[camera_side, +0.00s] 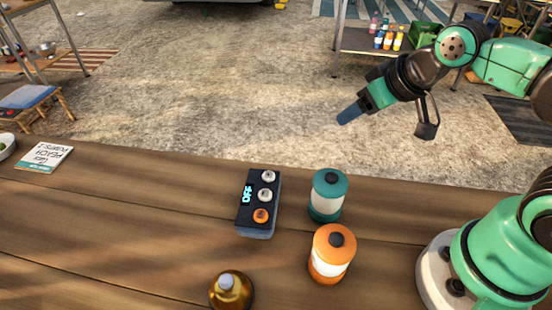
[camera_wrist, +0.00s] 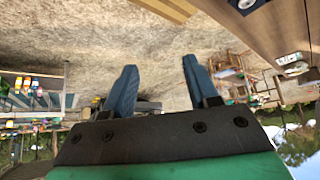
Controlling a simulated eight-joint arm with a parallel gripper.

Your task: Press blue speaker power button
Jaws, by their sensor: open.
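The blue speaker (camera_side: 258,203) is a dark box with a blue-grey lower side on the wooden table. Its top carries a lit display reading "OFF" (camera_side: 247,195), two pale knobs or buttons (camera_side: 267,185) and an orange button (camera_side: 261,215) at the near end. My gripper (camera_side: 348,114) is raised beyond the table's far edge, to the upper right of the speaker and apart from it. In the wrist view its two blue fingers (camera_wrist: 158,82) stand apart with nothing between them. A small part of a dark box shows at the top of the wrist view (camera_wrist: 247,5).
A teal canister (camera_side: 327,196) and an orange canister (camera_side: 331,254) stand right of the speaker. An amber bottle (camera_side: 230,290) stands near the front edge. A card (camera_side: 44,158) lies at the far left. The table between card and speaker is clear.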

